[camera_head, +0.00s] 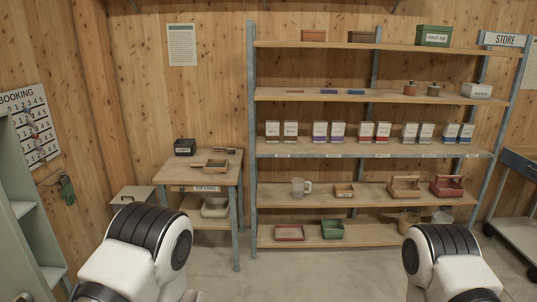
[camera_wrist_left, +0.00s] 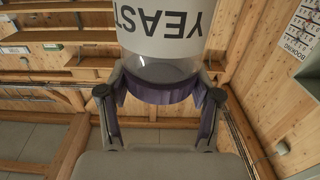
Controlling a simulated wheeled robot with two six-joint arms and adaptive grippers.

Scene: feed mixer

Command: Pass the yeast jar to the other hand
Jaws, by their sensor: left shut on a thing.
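The yeast jar (camera_wrist_left: 160,70) is in the left wrist view at top centre, a clear jar with a white label reading YEAST upside down in that picture. Its purple end (camera_wrist_left: 160,96) is toward my wrist. My left gripper (camera_wrist_left: 160,90) is shut on the jar, with one finger at each side of the purple end. The far end of the jar is cut off by the picture's top edge. In the head view, my arms show at the bottom left and bottom right, but the jar does not show. My right gripper is not seen in either view.
A metal-framed wooden shelf unit (camera_head: 375,148) along the back wall holds several labelled packets, boxes and baskets. A small wooden table (camera_head: 190,173) stands left of it with a scoop-like tool on top. A cart (camera_head: 518,205) stands at the right. Open floor lies in front.

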